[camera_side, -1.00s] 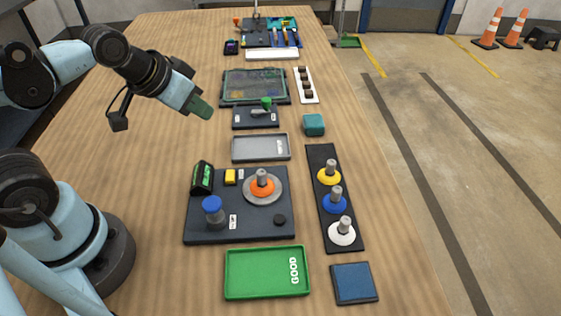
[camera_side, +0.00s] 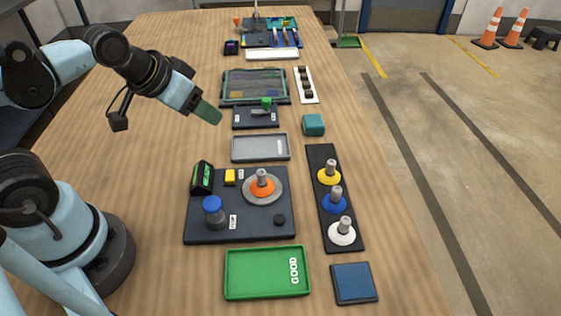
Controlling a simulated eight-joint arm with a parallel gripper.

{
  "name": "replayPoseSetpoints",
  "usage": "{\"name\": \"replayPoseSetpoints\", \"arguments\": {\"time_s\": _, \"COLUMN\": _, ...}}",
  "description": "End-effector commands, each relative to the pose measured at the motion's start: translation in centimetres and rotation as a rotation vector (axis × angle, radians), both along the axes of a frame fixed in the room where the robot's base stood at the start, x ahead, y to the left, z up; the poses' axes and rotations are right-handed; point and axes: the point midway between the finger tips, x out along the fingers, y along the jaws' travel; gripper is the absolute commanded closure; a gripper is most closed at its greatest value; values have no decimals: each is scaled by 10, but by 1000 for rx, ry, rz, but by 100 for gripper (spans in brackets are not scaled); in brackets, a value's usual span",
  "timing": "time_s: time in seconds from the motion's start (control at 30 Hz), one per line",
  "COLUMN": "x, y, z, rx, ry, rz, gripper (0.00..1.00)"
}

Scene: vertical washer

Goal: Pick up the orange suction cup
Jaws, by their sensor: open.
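The orange suction cup (camera_side: 262,187) has a grey metal stem on top and sits upright on a round grey disc (camera_side: 274,197) on the dark station board (camera_side: 250,229). My gripper (camera_side: 209,113) is in the air to the upper left of the cup, well apart from it. Its green fingers point down and to the right. It is open and nothing shows between the fingers, though the gap is hard to see from this side.
Yellow (camera_side: 329,175), blue (camera_side: 335,203) and white (camera_side: 341,234) suction cups stand on a dark strip at right. A blue-topped post (camera_side: 213,210), a small display (camera_side: 202,177) and a yellow block (camera_side: 230,177) share the board. A green GOOD tray (camera_side: 267,273) lies in front.

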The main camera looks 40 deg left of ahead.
Motion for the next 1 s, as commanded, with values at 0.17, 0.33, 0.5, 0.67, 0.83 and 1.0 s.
{"name": "replayPoseSetpoints", "arguments": {"time_s": 0.17, "x": 0, "y": 0, "z": 0, "rx": 0, "ry": 0, "rz": 0, "gripper": 48}}
{"name": "replayPoseSetpoints", "arguments": {"time_s": 0.33, "x": 3, "y": -8, "z": 3, "rx": 15, "ry": 37, "rz": -48, "gripper": 48}}
{"name": "replayPoseSetpoints", "arguments": {"time_s": 0.5, "x": 11, "y": -38, "z": 12, "rx": 77, "ry": 177, "rz": -237, "gripper": 48}}
{"name": "replayPoseSetpoints", "arguments": {"time_s": 0.67, "x": 17, "y": -76, "z": 18, "rx": 154, "ry": 341, "rz": -473, "gripper": 48}}
{"name": "replayPoseSetpoints", "arguments": {"time_s": 0.83, "x": 19, "y": -110, "z": 20, "rx": 222, "ry": 485, "rz": -685, "gripper": 48}}
{"name": "replayPoseSetpoints", "arguments": {"time_s": 1.0, "x": 18, "y": -128, "z": 21, "rx": 259, "ry": 565, "rz": -804, "gripper": 48}}
